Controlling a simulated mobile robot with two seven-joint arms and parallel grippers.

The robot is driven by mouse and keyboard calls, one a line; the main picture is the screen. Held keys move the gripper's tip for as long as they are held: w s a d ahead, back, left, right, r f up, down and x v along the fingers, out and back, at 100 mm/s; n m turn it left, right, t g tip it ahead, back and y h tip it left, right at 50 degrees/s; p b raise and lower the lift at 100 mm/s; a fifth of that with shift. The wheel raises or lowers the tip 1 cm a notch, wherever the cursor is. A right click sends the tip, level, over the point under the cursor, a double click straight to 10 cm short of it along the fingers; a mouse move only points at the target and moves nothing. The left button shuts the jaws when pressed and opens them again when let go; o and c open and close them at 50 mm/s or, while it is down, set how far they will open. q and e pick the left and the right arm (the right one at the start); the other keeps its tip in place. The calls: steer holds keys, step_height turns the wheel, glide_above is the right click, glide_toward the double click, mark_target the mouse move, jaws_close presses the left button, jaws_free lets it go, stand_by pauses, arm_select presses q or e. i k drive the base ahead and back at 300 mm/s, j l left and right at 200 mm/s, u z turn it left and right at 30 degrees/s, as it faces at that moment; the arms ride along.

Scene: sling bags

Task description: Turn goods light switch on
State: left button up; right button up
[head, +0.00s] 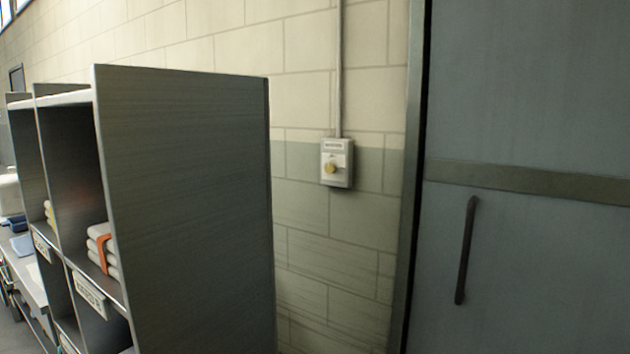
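A small grey switch box (336,163) is fixed to the block wall, between the shelf unit and the door. A thin conduit (339,70) runs up the wall from the box. Whether the switch is on or off cannot be told. Neither of my grippers is in the head view.
A dark shelf unit (185,200) with folded cloths (103,247) stands at the left, its side panel near the switch. A grey door (540,270) with a dark vertical handle (466,250) fills the right. Bare wall shows below the switch.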

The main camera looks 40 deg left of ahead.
mark_target(329, 168)
steer(key=i+l+u, duration=0.1)
steer(key=i+u, duration=0.15)
steer(key=u, duration=0.15)
steer(key=i+l+u, duration=0.2)
steer(key=u, duration=0.25)
steer(key=i+l+u, duration=0.2)
steer(key=u, duration=0.2)
steer(key=i+l+u, duration=0.25)
steer(key=l+u, duration=0.25)
steer(key=i+l+u, duration=0.1)
steer(key=l+u, duration=0.15)
steer(key=l, duration=0.25)
steer(key=l+u, duration=0.15)
steer(key=l, duration=0.3)
steer(key=i+l+u, duration=0.15)
steer(key=l, duration=0.3)
